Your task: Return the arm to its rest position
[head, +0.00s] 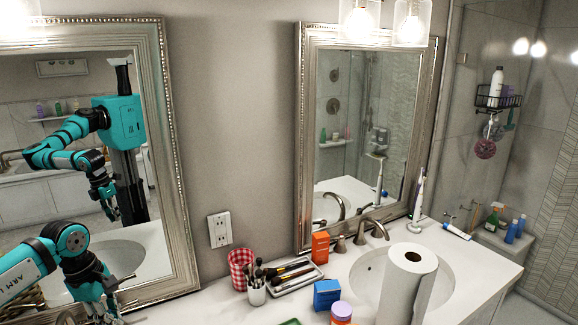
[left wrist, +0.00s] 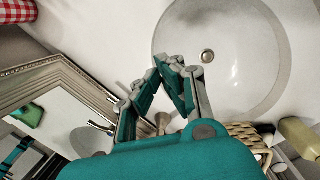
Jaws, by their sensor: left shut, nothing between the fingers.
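My left arm (head: 70,240) is teal, black and white and enters from the lower left in the head view. My left gripper (head: 105,312) points down at the bottom edge, in front of the left mirror, with its lower part hard to make out. In the left wrist view the left gripper's (left wrist: 168,68) teal and grey fingers come together at the tips, shut with nothing between them. A white basin (left wrist: 225,85) with a round drain lies beyond the fingertips. My right gripper is not directly in view.
A silver-framed mirror (head: 172,150) stands close behind the arm and reflects my body. A red checkered cup (head: 240,268), brush cup (head: 257,291), orange box (head: 320,246), blue box (head: 327,294) and paper roll (head: 405,285) stand on the counter. A wicker basket (left wrist: 245,137) is near the gripper.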

